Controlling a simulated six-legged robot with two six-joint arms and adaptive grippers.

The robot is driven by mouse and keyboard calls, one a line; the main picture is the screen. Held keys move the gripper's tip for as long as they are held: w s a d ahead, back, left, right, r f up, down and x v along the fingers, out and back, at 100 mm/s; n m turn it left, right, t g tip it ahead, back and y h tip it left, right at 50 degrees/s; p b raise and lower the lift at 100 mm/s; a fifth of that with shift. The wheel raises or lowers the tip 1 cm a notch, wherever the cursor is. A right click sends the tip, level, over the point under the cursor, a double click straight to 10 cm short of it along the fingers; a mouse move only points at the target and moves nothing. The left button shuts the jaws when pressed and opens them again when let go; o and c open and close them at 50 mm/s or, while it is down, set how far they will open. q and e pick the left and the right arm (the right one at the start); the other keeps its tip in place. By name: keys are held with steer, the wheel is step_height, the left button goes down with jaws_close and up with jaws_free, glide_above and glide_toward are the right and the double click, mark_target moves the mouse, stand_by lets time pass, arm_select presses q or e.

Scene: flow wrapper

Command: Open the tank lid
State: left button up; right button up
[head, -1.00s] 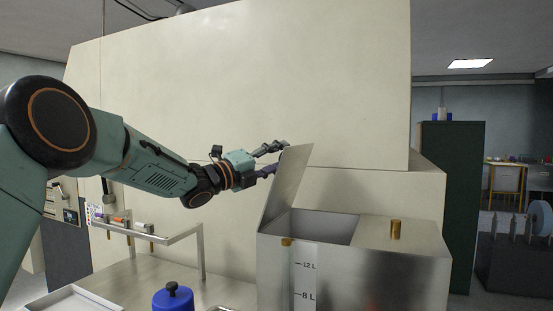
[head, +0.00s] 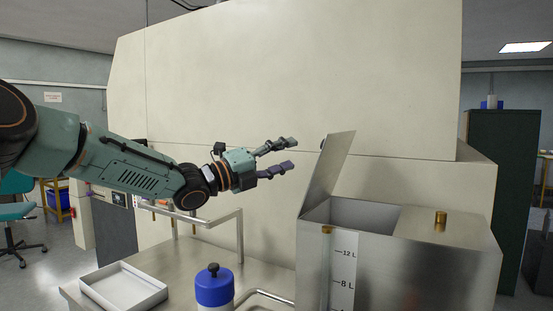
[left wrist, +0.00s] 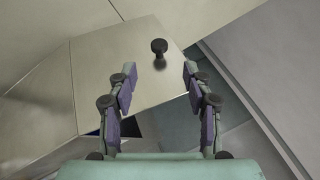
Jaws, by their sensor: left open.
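The tank (head: 400,270) is a brushed-metal box with a level scale on its front, at the lower right of the head view. Its lid (head: 328,170) stands raised and leans to the right, leaving a dark opening (head: 365,215) beside the fixed top. My left gripper (head: 291,153) is open and empty, to the left of the raised lid and apart from it. In the left wrist view the lid (left wrist: 105,70) lies ahead, with a black knob (left wrist: 159,47) between and beyond the open fingers (left wrist: 159,70). My right gripper is not in view.
A blue-capped container (head: 214,288), a white tray (head: 125,288) and a metal rail (head: 215,220) are on the metal table left of the tank. A large cream machine housing (head: 300,80) stands behind. A brass knob (head: 440,220) sits on the tank's fixed top.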

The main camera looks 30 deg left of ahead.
arm_select(q)
steer(key=shift+v, duration=1.05)
steer(key=shift+w, duration=0.1)
